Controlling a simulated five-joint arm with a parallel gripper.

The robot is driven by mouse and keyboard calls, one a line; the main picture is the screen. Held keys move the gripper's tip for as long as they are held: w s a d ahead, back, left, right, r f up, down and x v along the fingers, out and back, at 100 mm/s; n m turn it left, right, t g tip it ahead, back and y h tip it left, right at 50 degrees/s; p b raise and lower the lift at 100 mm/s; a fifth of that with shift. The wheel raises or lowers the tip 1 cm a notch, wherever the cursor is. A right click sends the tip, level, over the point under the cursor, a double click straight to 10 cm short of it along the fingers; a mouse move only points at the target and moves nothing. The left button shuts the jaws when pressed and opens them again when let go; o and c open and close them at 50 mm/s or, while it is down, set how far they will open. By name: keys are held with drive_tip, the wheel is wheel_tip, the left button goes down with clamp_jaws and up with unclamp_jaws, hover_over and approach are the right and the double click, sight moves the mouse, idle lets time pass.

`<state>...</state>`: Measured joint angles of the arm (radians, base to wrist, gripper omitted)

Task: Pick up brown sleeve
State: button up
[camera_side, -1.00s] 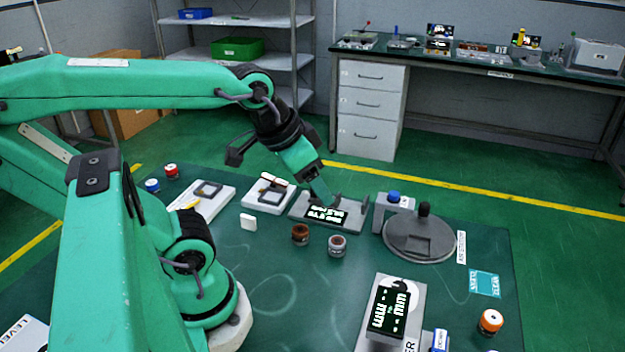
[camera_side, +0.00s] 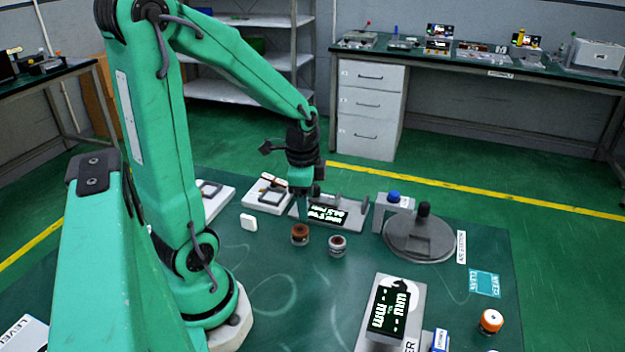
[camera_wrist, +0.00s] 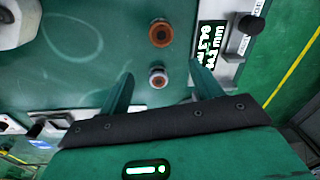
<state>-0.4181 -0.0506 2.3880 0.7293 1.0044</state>
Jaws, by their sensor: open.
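The brown sleeve (camera_side: 300,234) is a short upright cylinder on the green work mat, with a darker brown top. It also shows in the wrist view (camera_wrist: 160,33), at the top centre beyond the fingertips. My gripper (camera_side: 304,203) points down behind the sleeve in the side view, apart from it. In the wrist view my gripper (camera_wrist: 160,70) is open, with nothing held between its two green fingers. A grey sleeve with a reddish-brown inside (camera_wrist: 158,77) appears between the fingertips in that view; the gap in height is hard to judge.
The grey sleeve (camera_side: 337,246) stands just right of the brown one. A measuring fixture with a lit display (camera_side: 325,212) lies behind both. A round grey station (camera_side: 420,240) is to the right.

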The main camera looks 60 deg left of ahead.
sight(300, 229)
drive_tip(key=shift+s+a+f+m+g, duration=0.1)
drive_tip(key=shift+a+f+m+g, duration=0.1)
drive_tip(key=shift+a+f, duration=0.25)
drive_tip(key=shift+s+a+f+m+g, duration=0.15)
drive_tip(key=shift+a+f+m, duration=0.1)
drive_tip(key=shift+f, duration=0.35)
drive_tip(key=shift+s+a+f+m+g, duration=0.15)
drive_tip(key=shift+a+f, duration=0.2)
drive_tip(key=shift+f, duration=0.2)
drive_tip(key=shift+f, duration=0.15)
drive_tip(key=shift+f, duration=1.15)
drive_tip(key=shift+f, duration=0.15)
drive_tip(key=shift+f, duration=2.45)
drive_tip(key=c, duration=1.1)
